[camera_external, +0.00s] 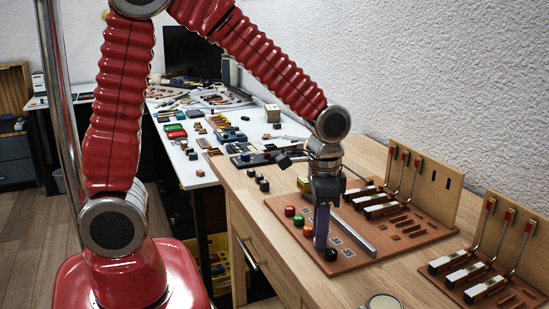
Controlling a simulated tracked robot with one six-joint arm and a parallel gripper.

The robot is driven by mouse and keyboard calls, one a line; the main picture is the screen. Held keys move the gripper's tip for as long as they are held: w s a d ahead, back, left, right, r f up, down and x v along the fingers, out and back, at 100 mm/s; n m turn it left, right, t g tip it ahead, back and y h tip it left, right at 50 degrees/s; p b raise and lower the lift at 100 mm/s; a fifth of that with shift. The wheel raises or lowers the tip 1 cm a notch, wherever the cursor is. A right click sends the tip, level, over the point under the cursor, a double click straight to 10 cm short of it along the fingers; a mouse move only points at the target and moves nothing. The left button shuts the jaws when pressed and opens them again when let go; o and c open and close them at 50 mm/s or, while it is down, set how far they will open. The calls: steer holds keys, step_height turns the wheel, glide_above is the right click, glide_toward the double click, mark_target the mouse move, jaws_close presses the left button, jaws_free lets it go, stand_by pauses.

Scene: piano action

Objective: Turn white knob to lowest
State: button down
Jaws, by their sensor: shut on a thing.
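My gripper (321,246) points straight down over the wooden panel (290,197) on the bench. Its blue-purple finger reaches down into the row of knobs. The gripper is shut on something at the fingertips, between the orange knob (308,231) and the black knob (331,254). The finger hides what it holds. No white knob shows in this view, so its setting cannot be told. A red knob (290,211) and a green knob (298,220) stand farther back in the same row.
A slanted metal bar (354,233) lies just right of the gripper. Upright piano-action parts with white-topped keys (381,210) stand behind it, and a second set (465,274) is at the right. Small dark blocks (263,185) lie on the bench to the left.

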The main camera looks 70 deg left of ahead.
steer(key=shift+n, duration=0.3)
steer(key=n, duration=0.3)
steer(key=shift+n, duration=0.3)
steer(key=n, duration=0.9)
steer(key=shift+n, duration=1.9)
steer(key=c, duration=1.8)
jaws_free()
steer(key=shift+c, duration=0.2)
